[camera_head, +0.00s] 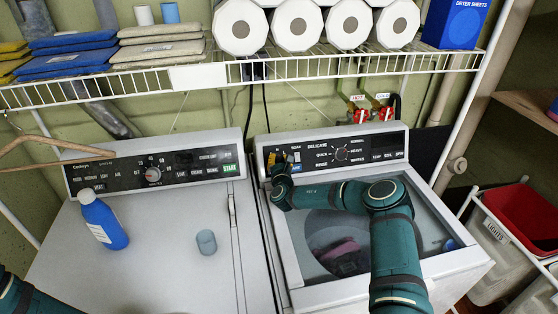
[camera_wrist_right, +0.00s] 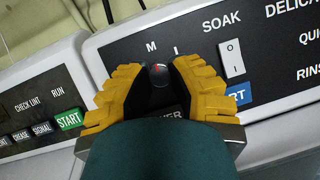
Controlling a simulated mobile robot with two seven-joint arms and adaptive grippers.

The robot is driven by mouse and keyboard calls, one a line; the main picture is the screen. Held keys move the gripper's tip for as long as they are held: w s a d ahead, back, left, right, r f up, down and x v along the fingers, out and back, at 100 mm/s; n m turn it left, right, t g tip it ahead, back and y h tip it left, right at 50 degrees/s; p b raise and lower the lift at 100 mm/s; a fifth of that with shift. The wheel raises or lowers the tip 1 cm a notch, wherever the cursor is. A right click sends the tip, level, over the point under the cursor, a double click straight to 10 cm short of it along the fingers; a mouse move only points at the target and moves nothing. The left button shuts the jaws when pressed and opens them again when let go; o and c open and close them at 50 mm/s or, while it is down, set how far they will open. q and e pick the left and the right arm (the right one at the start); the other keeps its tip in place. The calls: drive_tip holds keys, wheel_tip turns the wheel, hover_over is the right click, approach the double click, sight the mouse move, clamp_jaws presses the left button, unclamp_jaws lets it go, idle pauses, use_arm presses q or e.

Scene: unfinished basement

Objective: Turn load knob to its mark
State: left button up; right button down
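The load knob (camera_wrist_right: 159,78) is a small dark knob with a red pointer line, at the left end of the washer's black control panel (camera_head: 340,153). The letters M and another letter, partly hidden, stand above it. My right gripper (camera_wrist_right: 159,72) has its yellow fingers on both sides of the knob, with the dark pads closed up against it. In the head view my right gripper (camera_head: 277,163) covers the knob. The pointer looks roughly upward in the wrist view; its mark is not clear. My left gripper is out of view; only its arm shows at bottom left.
A rocker switch (camera_wrist_right: 232,60) and a blue start button (camera_wrist_right: 238,96) sit right of the knob. The dryer (camera_head: 150,250) at left carries a blue bottle (camera_head: 103,222) and a grey-blue cup (camera_head: 206,242). A wire shelf (camera_head: 200,76) hangs above both machines.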

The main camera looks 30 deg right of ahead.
drive_tip(key=shift+n+y, duration=0.3)
drive_tip(key=shift+n, duration=0.2)
drive_tip(key=n+y, duration=0.1)
drive_tip(key=n, duration=0.2)
drive_tip(key=n+t+y, duration=0.1)
drive_tip(key=n+y, duration=0.1)
drive_tip(key=n, duration=0.2)
drive_tip(key=shift+d+y, duration=0.1)
drive_tip(key=shift+y, duration=0.2)
drive_tip(key=n+y, duration=0.1)
drive_tip(key=n, duration=0.2)
drive_tip(key=n+y, duration=0.2)
drive_tip(key=n, duration=0.2)
drive_tip(key=shift+d+g+b, duration=0.1)
drive_tip(key=shift+g+b, duration=0.2)
drive_tip(key=shift+s+n, duration=0.1)
drive_tip(key=shift+n, duration=0.3)
drive_tip(key=c, duration=0.8)
unclamp_jaws()
